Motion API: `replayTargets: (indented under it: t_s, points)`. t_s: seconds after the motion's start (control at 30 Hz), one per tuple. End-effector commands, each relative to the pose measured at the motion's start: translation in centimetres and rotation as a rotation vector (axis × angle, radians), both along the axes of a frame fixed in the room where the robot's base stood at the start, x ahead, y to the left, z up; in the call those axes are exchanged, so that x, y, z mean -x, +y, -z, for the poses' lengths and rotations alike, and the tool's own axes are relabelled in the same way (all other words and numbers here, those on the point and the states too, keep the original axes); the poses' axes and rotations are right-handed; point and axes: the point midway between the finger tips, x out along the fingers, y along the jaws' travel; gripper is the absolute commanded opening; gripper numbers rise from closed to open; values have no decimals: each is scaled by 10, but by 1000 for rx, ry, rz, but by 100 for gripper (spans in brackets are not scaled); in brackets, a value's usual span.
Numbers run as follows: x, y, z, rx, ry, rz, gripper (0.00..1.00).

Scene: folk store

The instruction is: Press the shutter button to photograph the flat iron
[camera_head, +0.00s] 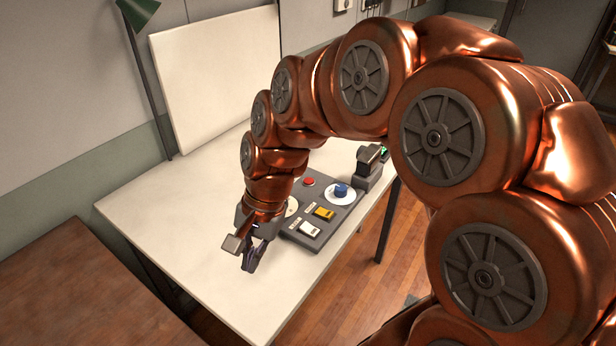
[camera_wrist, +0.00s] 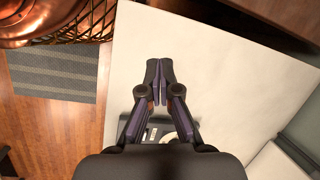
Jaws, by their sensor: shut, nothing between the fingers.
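A dark grey control panel (camera_head: 312,238) lies on the white table, with a red button (camera_head: 309,182), a blue knob (camera_head: 341,190) on a white disc, a yellow switch (camera_head: 324,213) and a white switch (camera_head: 310,229). A cream dial on its left is partly hidden by my arm. A dark camera-like device (camera_head: 369,168) with a small green light stands behind the panel. My gripper (camera_head: 249,258) is shut and empty, left of the panel and near the tabletop. In the wrist view the gripper (camera_wrist: 159,80) points over bare table. I cannot make out a flat iron.
The white table (camera_head: 165,215) has free room to the left and front. A white backdrop board (camera_head: 215,75) stands at its back, beside a green lamp (camera_head: 138,12). A brown surface (camera_head: 75,295) lies at the lower left. Wooden floor shows on the right.

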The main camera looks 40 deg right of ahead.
Motion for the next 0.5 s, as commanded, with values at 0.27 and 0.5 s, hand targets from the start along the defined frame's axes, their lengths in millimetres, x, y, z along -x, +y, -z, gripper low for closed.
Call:
replayTargets:
  t_s: [0.27, 0.5]
  points:
    - [-106, -40, -20, -222, 81, 685, 0]
    - [-183, -116, -23, -453, 210, 1297, 0]
